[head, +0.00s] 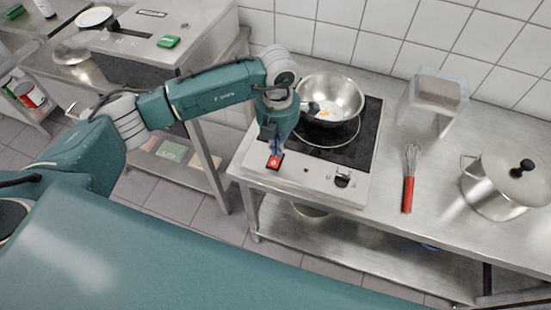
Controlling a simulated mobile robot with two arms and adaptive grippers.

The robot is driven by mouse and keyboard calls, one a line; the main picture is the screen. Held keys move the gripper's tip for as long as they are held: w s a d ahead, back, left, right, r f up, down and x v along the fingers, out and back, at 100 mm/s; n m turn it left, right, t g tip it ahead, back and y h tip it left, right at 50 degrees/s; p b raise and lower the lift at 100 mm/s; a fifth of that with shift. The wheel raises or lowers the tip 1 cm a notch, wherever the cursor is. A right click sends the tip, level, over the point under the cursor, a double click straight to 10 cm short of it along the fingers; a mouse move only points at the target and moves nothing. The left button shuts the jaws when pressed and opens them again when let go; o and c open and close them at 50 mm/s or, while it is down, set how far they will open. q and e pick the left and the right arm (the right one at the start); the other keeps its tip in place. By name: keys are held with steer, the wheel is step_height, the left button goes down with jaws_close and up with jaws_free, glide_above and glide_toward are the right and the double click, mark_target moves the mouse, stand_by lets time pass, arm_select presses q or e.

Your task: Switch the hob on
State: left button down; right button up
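The hob (318,178) stands on the steel worktop, with a black cooking plate and a pale front panel. A red rocker switch (274,162) sits at the left of this panel. A knob (342,181) is at its right, and a small red spot (306,171) lies between them. My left gripper (277,153) points down right at the red switch, its fingers together and empty. Its tips are at the switch's far edge; I cannot tell whether they touch it. My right gripper is out of view.
A steel pan (343,90) with some yellow food stands on the hob, close behind my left gripper. Right of the hob are a whisk (409,178) with a red handle, a clear container (436,98) and a lidded pot (500,180). The worktop's front strip is clear.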

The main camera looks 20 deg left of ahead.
arm_select(q)
steer(key=shift+f+b, duration=0.35)
steer(key=shift+f, duration=0.1)
steer(key=shift+r, duration=0.1)
steer(key=shift+r+p, duration=1.9)
steer(key=shift+r, duration=1.6)
